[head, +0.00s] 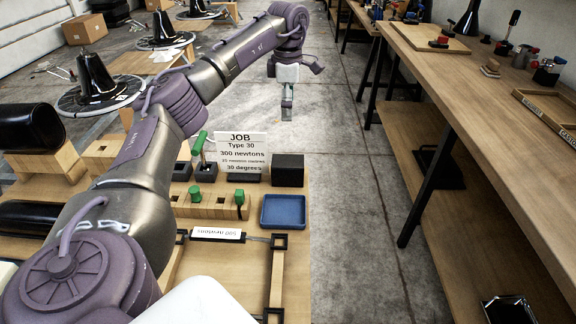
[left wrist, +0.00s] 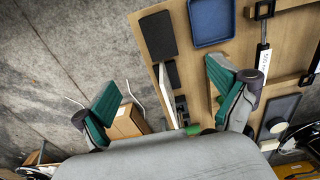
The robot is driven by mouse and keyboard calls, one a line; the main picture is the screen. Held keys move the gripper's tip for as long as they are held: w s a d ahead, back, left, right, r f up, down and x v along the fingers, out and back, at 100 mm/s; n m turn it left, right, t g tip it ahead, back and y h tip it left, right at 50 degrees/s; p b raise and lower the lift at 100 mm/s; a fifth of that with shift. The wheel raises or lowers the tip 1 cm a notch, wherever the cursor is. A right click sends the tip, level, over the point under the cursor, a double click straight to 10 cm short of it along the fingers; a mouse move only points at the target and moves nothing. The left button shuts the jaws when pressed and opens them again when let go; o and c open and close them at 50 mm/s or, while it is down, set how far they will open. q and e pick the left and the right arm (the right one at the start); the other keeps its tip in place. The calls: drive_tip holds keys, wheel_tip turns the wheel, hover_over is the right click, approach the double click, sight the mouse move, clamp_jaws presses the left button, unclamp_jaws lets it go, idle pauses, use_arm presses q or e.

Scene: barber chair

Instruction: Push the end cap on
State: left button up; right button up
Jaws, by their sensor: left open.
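I cannot make out which part is the end cap. The blue tray looks empty. My right gripper is not in view.
A JOB sign (head: 241,152) stands among green-handled tools (head: 199,143). Black padded rolls (head: 28,127) lie at the left, partly behind my left arm. A long wooden bench (head: 490,85) runs along the right. The floor (head: 350,190) between is clear.

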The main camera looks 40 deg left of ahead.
use_arm(q)
drive_tip(key=b, duration=0.3)
hover_over(288, 161)
wheel_tip(288, 161, down, 4)
wheel_tip(288, 161, down, 9)
drive_tip(key=shift+a+r+b, duration=0.1)
drive_tip(key=shift+b, duration=0.65)
wheel_tip(288, 161, down, 6)
drive_tip(key=shift+r+b, duration=0.2)
drive_tip(key=shift+b, duration=0.1)
drive_tip(key=shift+f, duration=0.1)
drive_tip(key=c, duration=1.4)
drive_tip(key=shift+o, duration=0.2)
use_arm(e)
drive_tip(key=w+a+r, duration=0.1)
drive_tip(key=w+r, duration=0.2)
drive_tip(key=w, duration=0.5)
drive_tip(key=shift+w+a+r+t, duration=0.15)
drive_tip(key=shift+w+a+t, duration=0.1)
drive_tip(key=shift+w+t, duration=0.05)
use_arm(q)
drive_tip(key=shift+r, duration=0.2)
